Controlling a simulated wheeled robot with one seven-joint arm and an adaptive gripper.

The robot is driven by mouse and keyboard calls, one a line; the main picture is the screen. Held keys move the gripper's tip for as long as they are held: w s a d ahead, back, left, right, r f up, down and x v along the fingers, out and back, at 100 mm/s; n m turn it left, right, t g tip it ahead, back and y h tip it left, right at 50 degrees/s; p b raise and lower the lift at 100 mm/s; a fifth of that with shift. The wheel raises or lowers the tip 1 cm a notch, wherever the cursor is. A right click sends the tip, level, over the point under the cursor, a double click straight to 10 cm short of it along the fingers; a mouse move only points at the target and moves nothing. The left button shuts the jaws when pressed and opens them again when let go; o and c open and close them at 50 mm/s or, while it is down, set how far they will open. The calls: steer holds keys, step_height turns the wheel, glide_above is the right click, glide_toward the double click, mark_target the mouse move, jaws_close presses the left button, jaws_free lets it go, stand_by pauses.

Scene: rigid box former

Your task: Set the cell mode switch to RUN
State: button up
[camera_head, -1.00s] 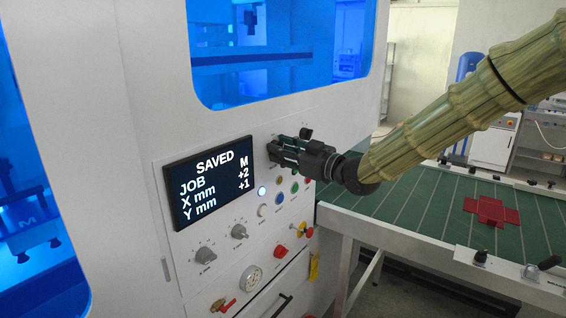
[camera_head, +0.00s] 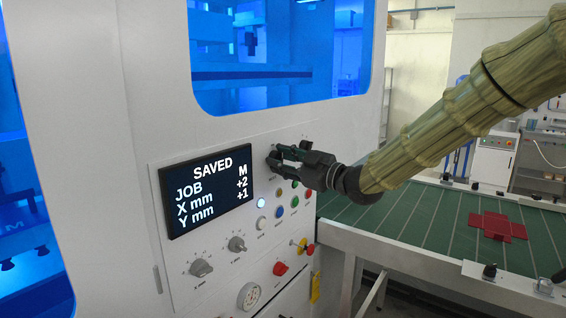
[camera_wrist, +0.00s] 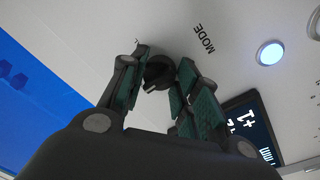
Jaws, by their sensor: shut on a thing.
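The mode switch is a dark round knob (camera_wrist: 158,73), seen in the wrist view beside the printed word MODE on the white panel. My gripper (camera_wrist: 163,60) has its two green-padded fingers on either side of the knob and is shut on it. A light pointer mark shows on the knob, but the position labels are mostly hidden, so its setting cannot be read. In the head view my gripper (camera_head: 279,156) reaches the panel's upper part, right of the display, and hides most of the switch. The display (camera_head: 208,190) reads SAVED, JOB M, X mm +2, Y mm +1.
Below the gripper are a lit white button (camera_head: 261,203), several coloured buttons, two grey knobs (camera_head: 201,268) and a red knob (camera_head: 280,268). A green-topped table (camera_head: 400,215) with a red cross-shaped blank (camera_head: 490,226) stands at the right. A blue-lit window (camera_head: 270,100) is above.

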steer(key=o, duration=1)
steer(key=shift+o, duration=0.2)
steer(key=v, duration=1.2)
steer(key=shift+w+f, duration=0.1)
steer(key=shift+f, duration=0.05)
